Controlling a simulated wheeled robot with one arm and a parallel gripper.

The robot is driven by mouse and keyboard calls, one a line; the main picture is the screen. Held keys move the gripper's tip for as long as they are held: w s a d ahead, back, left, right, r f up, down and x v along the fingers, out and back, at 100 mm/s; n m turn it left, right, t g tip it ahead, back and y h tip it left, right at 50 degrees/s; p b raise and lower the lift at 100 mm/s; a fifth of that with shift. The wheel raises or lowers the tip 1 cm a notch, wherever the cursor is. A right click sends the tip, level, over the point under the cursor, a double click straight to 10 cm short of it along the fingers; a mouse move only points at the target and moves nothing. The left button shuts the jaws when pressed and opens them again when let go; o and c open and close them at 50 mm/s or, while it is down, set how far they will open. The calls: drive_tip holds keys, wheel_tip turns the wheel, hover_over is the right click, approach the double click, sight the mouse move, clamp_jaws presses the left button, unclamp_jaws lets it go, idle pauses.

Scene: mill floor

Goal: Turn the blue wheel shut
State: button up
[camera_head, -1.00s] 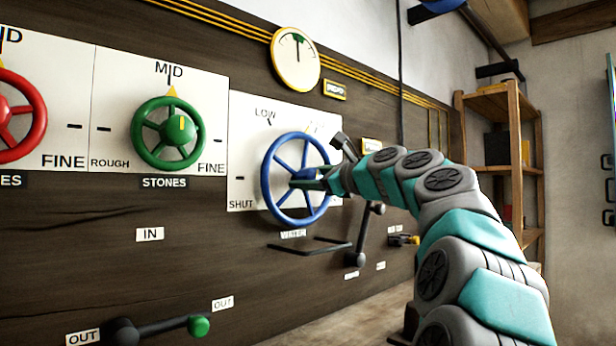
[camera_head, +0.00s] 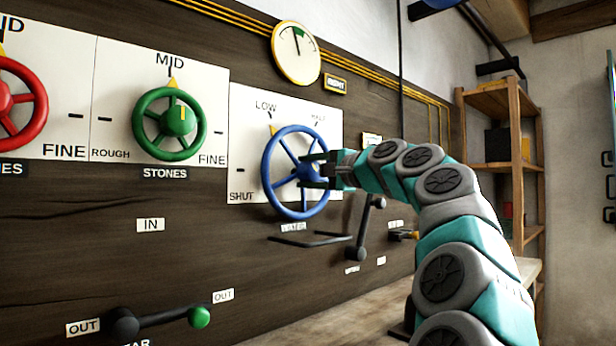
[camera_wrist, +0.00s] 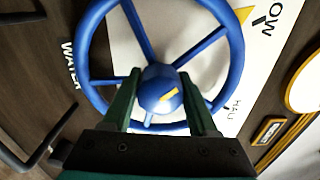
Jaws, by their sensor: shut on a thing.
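The blue wheel (camera_head: 268,178) is on a white panel marked SHUT, LOW and HALF. A yellow pointer (camera_head: 274,130) shows at its upper-left rim, just under LOW. My gripper (camera_head: 308,170) reaches the wheel from the right. In the wrist view, its two dark green fingers (camera_wrist: 160,100) lie on either side of the blue hub (camera_wrist: 155,82), which has a yellow mark, and are shut on it. The wheel's rim and spokes are around the fingers. Part of the rim is hidden behind my gripper.
A green wheel (camera_head: 141,130) and a red wheel (camera_head: 40,105) are to the left. A dark crank handle (camera_head: 368,225) and a bent black bar (camera_head: 310,241) stick out below the blue wheel. A round gauge (camera_head: 296,54) hangs above. Shelves (camera_head: 513,150) stand right.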

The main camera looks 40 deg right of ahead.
sight(316, 173)
drive_tip(key=n, duration=0.2)
drive_tip(key=n+b, duration=0.1)
drive_tip(key=n, duration=0.2)
drive_tip(key=shift+f+n, duration=0.2)
drive_tip(key=shift+n, duration=0.1)
drive_tip(key=shift+n+b, duration=0.55)
drive_tip(key=shift+n, duration=1.55)
drive_tip(key=o, duration=1.4)
drive_tip(key=shift+c, duration=0.2)
drive_tip(key=shift+s, duration=0.1)
drive_tip(key=shift+s+d+b, duration=0.2)
drive_tip(key=shift+s+b, duration=0.15)
drive_tip(key=shift+s, duration=1.55)
drive_tip(key=shift+s+d+b, duration=0.15)
drive_tip(key=shift+s+b, duration=0.15)
drive_tip(key=shift+s, duration=1.6)
